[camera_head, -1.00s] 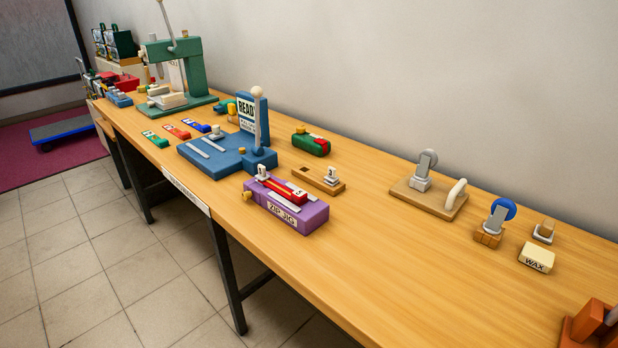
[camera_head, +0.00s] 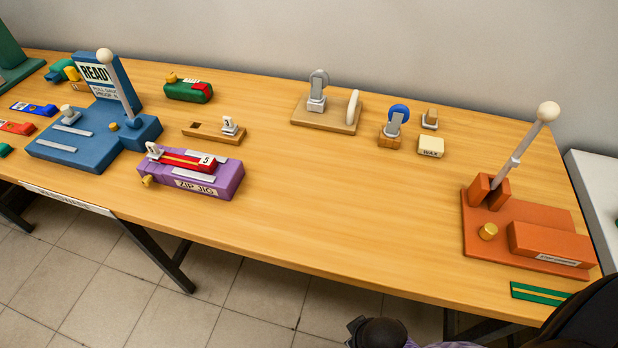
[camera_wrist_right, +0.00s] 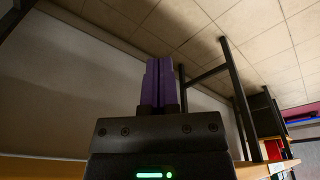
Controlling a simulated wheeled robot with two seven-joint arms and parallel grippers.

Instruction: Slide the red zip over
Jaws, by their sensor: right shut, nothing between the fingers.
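A red zip (camera_head: 188,160) with a yellow line along it and a block marked 5 at its right end lies on the purple zip jig (camera_head: 220,184) in the head view. A white numbered slider (camera_head: 153,150) stands at its left end. Another red piece (camera_head: 14,128) lies at the left edge of the view, between a blue and a green one. My right gripper shows in the right wrist view with purple fingers (camera_wrist_right: 159,84) together and nothing between them. It is away from the jig. My left gripper is out of view.
A blue press with a READY sign (camera_head: 90,135) stands left of the jig. A wooden block (camera_head: 212,134) and a green-and-red item (camera_head: 188,92) are behind it. An orange lever stand (camera_head: 520,230) is at the right. The table (camera_head: 330,200) between is clear.

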